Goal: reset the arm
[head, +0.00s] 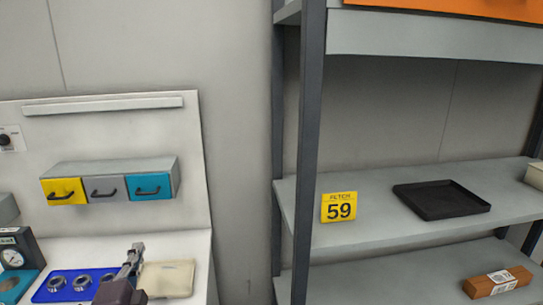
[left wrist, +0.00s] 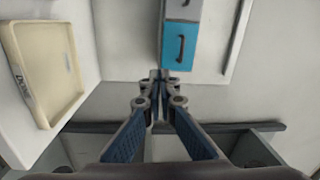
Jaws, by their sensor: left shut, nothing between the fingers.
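My left gripper (head: 135,250) comes up from the bottom edge of the head view, in front of the workbench. It lies between a blue tray of metal rings and a cream tray in the picture. In the left wrist view the fingers (left wrist: 160,78) meet at the tips, with nothing between them. The fingertips show below a teal drawer front there. My right gripper is in neither view.
The workbench carries the blue tray (head: 49,296), the cream tray (head: 168,279) and a gauge (head: 13,256). Small drawers (head: 107,188) hang above. At right, a shelf holds a yellow "59" sign (head: 339,207), a black tray (head: 441,200) and, lower, a labelled brown box (head: 483,287).

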